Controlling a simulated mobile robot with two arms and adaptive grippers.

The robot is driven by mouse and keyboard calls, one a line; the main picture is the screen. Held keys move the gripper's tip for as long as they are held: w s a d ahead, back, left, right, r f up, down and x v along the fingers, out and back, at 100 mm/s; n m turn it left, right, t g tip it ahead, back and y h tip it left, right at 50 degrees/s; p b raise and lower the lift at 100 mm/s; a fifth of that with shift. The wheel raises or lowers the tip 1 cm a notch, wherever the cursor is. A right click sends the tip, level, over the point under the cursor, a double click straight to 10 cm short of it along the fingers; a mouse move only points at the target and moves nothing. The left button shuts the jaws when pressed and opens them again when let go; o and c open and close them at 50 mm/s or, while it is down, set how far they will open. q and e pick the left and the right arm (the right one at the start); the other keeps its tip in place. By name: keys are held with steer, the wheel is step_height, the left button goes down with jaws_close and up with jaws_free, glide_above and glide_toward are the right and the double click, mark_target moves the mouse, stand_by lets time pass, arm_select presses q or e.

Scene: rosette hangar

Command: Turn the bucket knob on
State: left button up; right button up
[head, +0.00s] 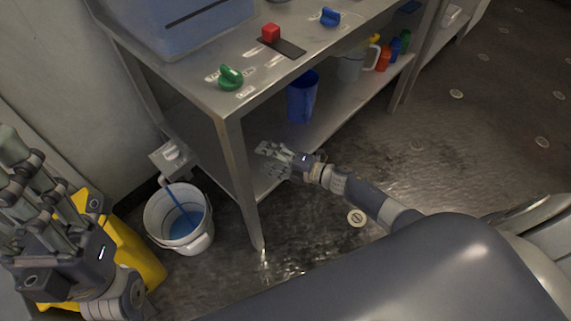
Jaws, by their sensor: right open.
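Several controls are in view, and I cannot read which one is labelled for the bucket. A green knob (231,77) and a blue knob (330,17) sit on the steel table top. A small grey box with a pale knob (172,153) is fixed low, just above the white bucket (180,217). The bucket stands on the floor with a blue strip or stream and blue contents in it. My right gripper (268,158) is open and empty, below the table top by the front leg, apart from every knob. My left gripper (36,168) is at the far left; its jaw state is unclear.
A red slider handle (271,33) and a blue-grey box (185,22) are on the table (290,72). A blue cup (302,97) and a grey jug (350,65) stand on the lower shelf. A yellow object (125,240) is beside the bucket. A table leg (239,180) separates bucket and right gripper.

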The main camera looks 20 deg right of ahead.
steer(key=shift+s+d+f+m+h, duration=0.5)
steer(key=shift+s+d+f+m, duration=0.1)
steer(key=shift+s+d+m, duration=0.3)
